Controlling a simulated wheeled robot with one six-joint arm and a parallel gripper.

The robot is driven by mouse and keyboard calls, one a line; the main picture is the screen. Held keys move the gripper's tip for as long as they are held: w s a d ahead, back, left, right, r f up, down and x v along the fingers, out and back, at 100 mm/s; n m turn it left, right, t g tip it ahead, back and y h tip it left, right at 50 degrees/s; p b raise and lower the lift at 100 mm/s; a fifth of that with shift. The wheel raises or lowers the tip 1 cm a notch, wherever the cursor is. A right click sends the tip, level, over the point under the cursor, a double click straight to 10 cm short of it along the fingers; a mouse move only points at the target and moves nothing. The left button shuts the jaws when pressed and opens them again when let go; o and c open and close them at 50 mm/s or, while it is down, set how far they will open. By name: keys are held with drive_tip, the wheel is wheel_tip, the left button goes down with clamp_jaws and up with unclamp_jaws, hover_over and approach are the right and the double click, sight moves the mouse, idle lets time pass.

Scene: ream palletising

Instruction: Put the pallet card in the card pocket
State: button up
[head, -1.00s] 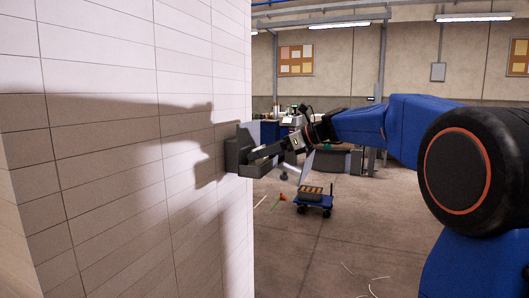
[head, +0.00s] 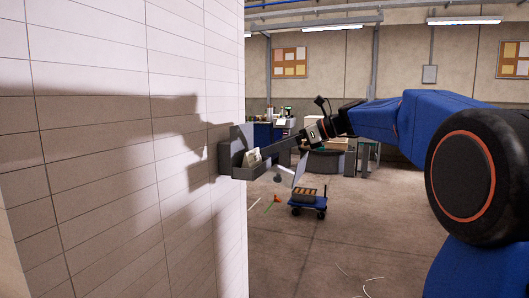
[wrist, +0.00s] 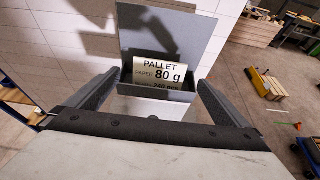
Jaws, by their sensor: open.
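The pallet card (wrist: 160,72) is white with dark print reading "PALLET", "PAPER 80 g". It stands in the dark grey card pocket (wrist: 178,94), leaning back, with its lower edge hidden behind the pocket's front lip. In the head view the card (head: 252,158) shows inside the pocket (head: 237,172), which sits at the edge of the pale block wall. My gripper (wrist: 158,80) is open, its fingers apart on either side of the card and not touching it. In the head view my gripper (head: 274,150) is just right of the pocket.
The pale block wall (head: 120,150) fills the left. A blue cart (head: 308,208) with a load stands on the floor beyond. Workbenches (head: 330,160) and a printer-like machine are farther back.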

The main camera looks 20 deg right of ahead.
drive_tip(key=shift+v, duration=2.35)
